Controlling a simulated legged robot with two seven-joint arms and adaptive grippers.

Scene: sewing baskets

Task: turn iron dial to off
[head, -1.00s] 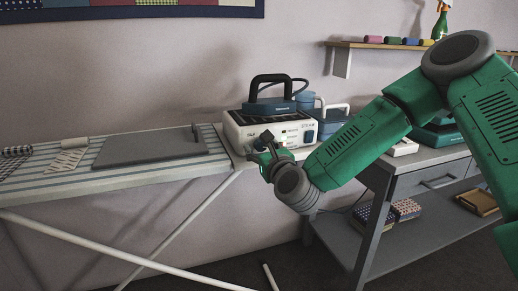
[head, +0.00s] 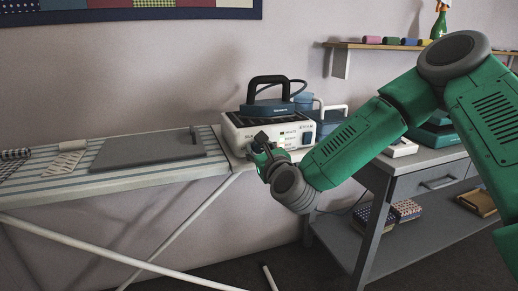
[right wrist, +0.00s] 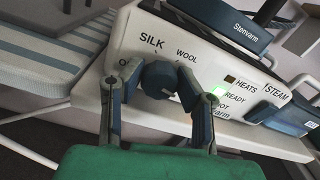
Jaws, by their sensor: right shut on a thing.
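The iron station (head: 240,134) is a white box with a blue iron (head: 268,107) on top, standing at the right end of the ironing board. Its dark blue round dial (right wrist: 160,78) shows in the right wrist view, with SILK and WOOL printed above it and a partly hidden label starting with O at its left. My right gripper (head: 262,142) is at the station's front; its fingers (right wrist: 152,92) are shut on the dial from both sides. The dial's pointer direction cannot be told. My left gripper is not in view.
A grey plate (head: 150,148) lies on the striped board (head: 60,178). A grey side table (head: 375,172) stands at right, under my right arm.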

